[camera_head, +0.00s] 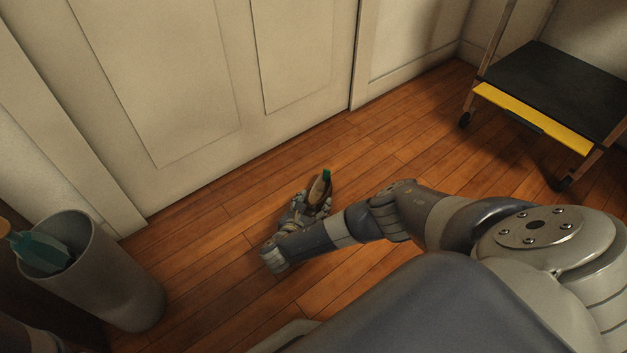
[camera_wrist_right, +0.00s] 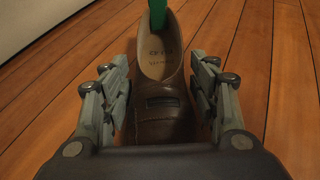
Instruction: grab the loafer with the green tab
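The brown loafer (camera_head: 317,192) is on the wooden floor side of the white door, with a bright green tab (camera_head: 327,175) at its heel end. In the right wrist view the loafer (camera_wrist_right: 160,112) shows its tan insole and dark strap, and the green tab (camera_wrist_right: 158,14) is at the top edge. Whether the sole touches the floor is unclear. My left gripper is not visible.
A grey bin (camera_head: 118,285) with a teal object (camera_head: 40,252) in it stands at the left. The white door (camera_head: 200,80) is behind the loafer. Floor between them is clear.

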